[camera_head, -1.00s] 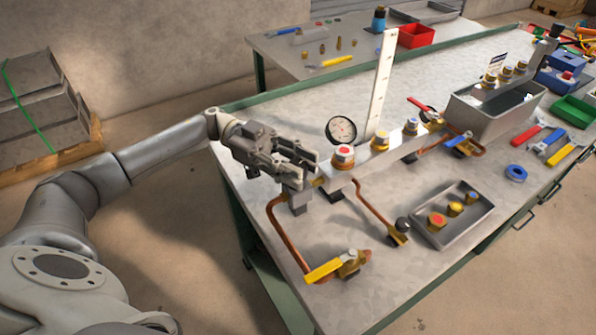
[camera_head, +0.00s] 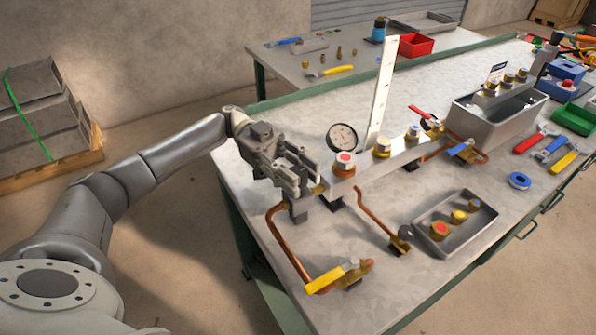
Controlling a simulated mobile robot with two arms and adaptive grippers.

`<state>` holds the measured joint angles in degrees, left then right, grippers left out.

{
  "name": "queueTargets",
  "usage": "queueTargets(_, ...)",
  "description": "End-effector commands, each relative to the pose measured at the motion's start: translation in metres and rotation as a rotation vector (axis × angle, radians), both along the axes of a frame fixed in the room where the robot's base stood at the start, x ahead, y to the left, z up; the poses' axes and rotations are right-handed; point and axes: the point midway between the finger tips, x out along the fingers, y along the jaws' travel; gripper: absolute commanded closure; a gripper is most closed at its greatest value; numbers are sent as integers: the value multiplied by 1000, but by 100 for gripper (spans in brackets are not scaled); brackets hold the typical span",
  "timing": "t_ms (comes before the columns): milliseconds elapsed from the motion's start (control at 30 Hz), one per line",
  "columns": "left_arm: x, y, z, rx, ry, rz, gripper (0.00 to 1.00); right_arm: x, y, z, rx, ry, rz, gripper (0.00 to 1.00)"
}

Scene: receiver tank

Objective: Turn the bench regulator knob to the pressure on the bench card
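My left gripper (camera_head: 304,176) hangs over the left end of the pale manifold bar (camera_head: 372,172). Its two fingers look apart, with nothing between them. A brass fitting with a red-centred cap (camera_head: 344,162) stands on the bar just right of the fingertips, apart from them. Which one is the regulator knob I cannot tell. A round dial gauge (camera_head: 342,137) stands behind the bar; its reading is too small to make out. My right gripper is not in view.
A tall white scale (camera_head: 384,92) rises behind the bar. Copper pipes with a yellow-handled valve (camera_head: 330,279) lie in front. A grey tray of fittings (camera_head: 456,240), a grey bin (camera_head: 490,122) and wrenches (camera_head: 540,142) stand to the right.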

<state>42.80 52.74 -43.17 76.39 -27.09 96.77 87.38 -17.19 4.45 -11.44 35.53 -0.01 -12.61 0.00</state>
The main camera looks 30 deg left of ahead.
Motion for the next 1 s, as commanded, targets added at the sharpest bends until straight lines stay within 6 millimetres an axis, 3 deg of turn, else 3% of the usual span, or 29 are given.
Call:
queueTargets(167,0,0,0,0,-1,0,44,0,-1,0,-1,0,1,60)
queueTargets(567,2,5,0,1,0,2,44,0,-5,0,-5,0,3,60)
queueTargets(1000,21,57,0,0,-1,2,44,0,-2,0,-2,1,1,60)
